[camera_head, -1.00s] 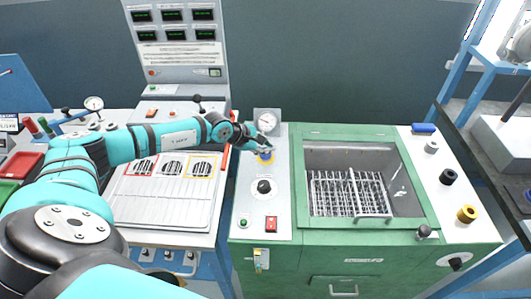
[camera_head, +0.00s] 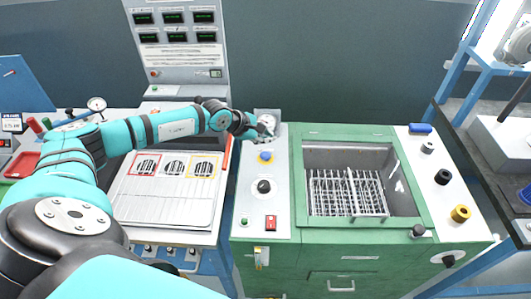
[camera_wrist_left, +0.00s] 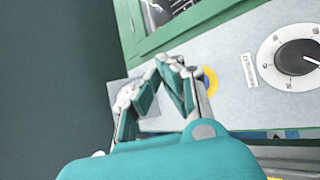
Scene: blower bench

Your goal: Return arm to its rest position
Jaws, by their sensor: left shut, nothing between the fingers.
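My left arm, teal with dark joints, reaches in from the left of the head view. Its gripper (camera_head: 268,130) is shut and empty over the back of the green machine's light control panel, in front of the round gauge (camera_head: 267,117) and partly covering it. The blue button with a yellow ring (camera_head: 266,156) shows just in front of the gripper, apart from it in the head view. In the left wrist view the teal fingers (camera_wrist_left: 167,68) come together at their tips, with the yellow ring (camera_wrist_left: 210,80) partly hidden behind one finger. My right gripper is not in view.
The green machine (camera_head: 350,250) has an open basin (camera_head: 400,195) with a wire rack inside. A black knob (camera_head: 264,186) and red switch (camera_head: 271,222) stand on its panel. A grey display column (camera_head: 180,65) rises behind the arm. A blue-framed shelf (camera_head: 470,85) stands right.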

